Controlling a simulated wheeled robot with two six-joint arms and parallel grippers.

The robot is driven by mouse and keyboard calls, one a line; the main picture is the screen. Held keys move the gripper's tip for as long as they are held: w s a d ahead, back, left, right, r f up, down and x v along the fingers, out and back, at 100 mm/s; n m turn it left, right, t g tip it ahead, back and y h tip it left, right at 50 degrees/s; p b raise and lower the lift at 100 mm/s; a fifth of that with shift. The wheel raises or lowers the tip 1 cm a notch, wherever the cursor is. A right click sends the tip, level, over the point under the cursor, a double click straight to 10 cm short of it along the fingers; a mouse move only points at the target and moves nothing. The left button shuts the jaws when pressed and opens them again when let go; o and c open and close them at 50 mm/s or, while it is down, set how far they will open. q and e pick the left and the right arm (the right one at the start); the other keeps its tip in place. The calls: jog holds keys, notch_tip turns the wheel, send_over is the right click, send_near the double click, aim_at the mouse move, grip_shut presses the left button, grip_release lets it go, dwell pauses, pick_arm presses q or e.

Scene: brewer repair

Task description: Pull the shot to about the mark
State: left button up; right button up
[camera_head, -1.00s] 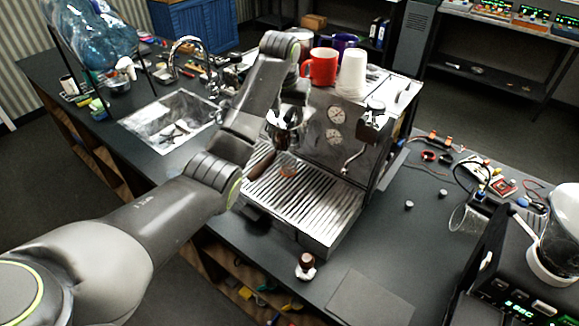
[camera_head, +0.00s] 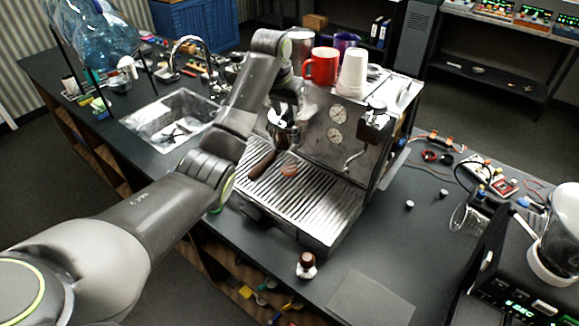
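The espresso machine (camera_head: 325,170) stands on the dark counter, with two round gauges on its front and a slatted drip tray (camera_head: 300,205). A portafilter's brown handle (camera_head: 262,164) juts forward and to the left under the metal group head (camera_head: 283,128). A small cup (camera_head: 290,171) with brown in it sits on the tray beside the handle; its level and any mark are too small to read. My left gripper (camera_head: 284,106) is by the upper left of the machine front, mostly hidden by my arm; its fingers are unclear. My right gripper is out of view.
A red mug (camera_head: 321,66) and stacked white cups (camera_head: 352,72) stand on the machine's top. A small brown-topped tamper-like object (camera_head: 306,265) stands in front. A sink (camera_head: 170,122) lies to the left. A black scale-like device (camera_head: 515,290) is at right.

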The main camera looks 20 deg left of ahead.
pick_arm(q)
jog(key=shift+w+a+m+h, duration=0.15)
jog(key=shift+a+m+h, duration=0.05)
jog(key=shift+a+m, duration=0.5)
jog(key=shift+w+a+m+h, duration=0.2)
jog(key=shift+a+m, duration=0.3)
jog(key=shift+m, duration=0.3)
jog(key=shift+w+a+m+g+h, duration=0.15)
jog(key=shift+w+a+m, duration=0.2)
jog(key=shift+m, duration=0.3)
jog(key=shift+w+a+m+g+h, duration=0.1)
jog(key=shift+a+m+g+h, duration=0.05)
jog(key=shift+a+m, duration=0.4)
jog(key=shift+d, duration=0.15)
dwell(5.2)
